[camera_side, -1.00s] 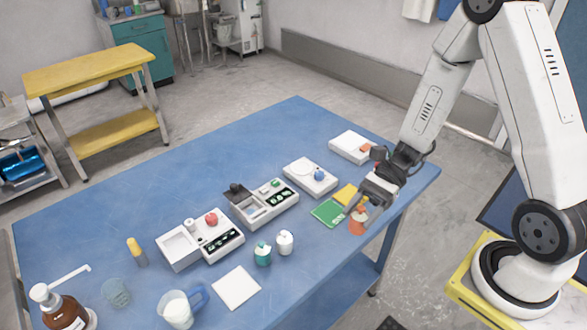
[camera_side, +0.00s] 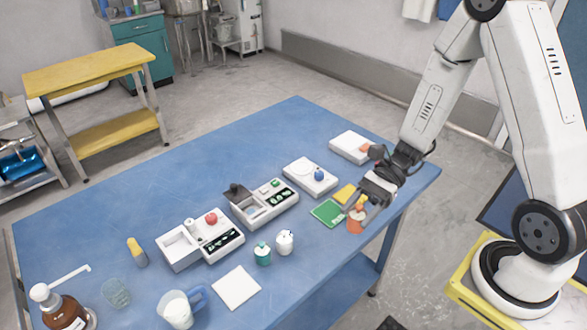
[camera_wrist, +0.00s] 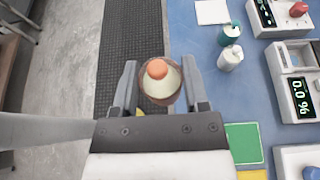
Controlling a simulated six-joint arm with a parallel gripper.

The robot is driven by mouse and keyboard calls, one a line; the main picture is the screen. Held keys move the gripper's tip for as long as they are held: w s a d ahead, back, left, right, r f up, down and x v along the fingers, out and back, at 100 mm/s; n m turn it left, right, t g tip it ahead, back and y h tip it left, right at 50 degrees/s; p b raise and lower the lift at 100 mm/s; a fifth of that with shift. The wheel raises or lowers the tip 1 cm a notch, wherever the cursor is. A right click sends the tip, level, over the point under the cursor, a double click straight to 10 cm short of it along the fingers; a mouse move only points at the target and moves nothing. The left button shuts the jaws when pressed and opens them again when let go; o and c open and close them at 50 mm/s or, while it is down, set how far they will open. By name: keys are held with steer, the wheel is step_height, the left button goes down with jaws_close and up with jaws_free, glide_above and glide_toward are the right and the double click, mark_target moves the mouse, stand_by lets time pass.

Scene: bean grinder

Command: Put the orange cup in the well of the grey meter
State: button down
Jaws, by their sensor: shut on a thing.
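The orange cup (camera_side: 355,226) is near the right edge of the blue table. It has a round orange knob on top, and from above in the wrist view the cup (camera_wrist: 160,82) shows a pale top within a darker rim. My gripper (camera_side: 358,212) is shut on it, with one finger on each side in the wrist view (camera_wrist: 159,85). I cannot tell whether its base touches the table. The grey meter (camera_side: 270,212) stands mid-table with its dark lid raised and a square well at its left end. In the wrist view the meter (camera_wrist: 284,88) reads "0.0%".
A green card (camera_side: 328,213) and a yellow card (camera_side: 347,195) lie beside the cup. A device with a blue knob (camera_side: 310,180) is behind them. A white bottle (camera_side: 285,243) and a teal bottle (camera_side: 262,254) stand in front of the meter. A device with a red knob (camera_side: 200,243) is farther left.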

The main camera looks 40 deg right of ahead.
steer(key=w+a+m+t, duration=0.2)
steer(key=w, duration=0.4)
steer(key=w+a+r+m+t, duration=0.1)
steer(key=w+a+m+t, duration=0.1)
steer(key=w, duration=0.5)
steer(key=shift+w+a+r+m+t+h, duration=0.3)
steer(key=shift+a+m+t+h, duration=0.1)
steer(key=shift+a+t, duration=0.25)
glide_above(253, 212)
steer(key=s, duration=0.1)
step_height(253, 212, down, 9)
steer(key=shift+d+r, duration=0.1)
steer(key=shift+r, duration=0.1)
steer(key=shift+w+f, duration=0.4)
steer(key=shift+w+f, duration=0.2)
steer(key=shift+f, duration=1.65)
steer(key=shift+f, duration=0.1)
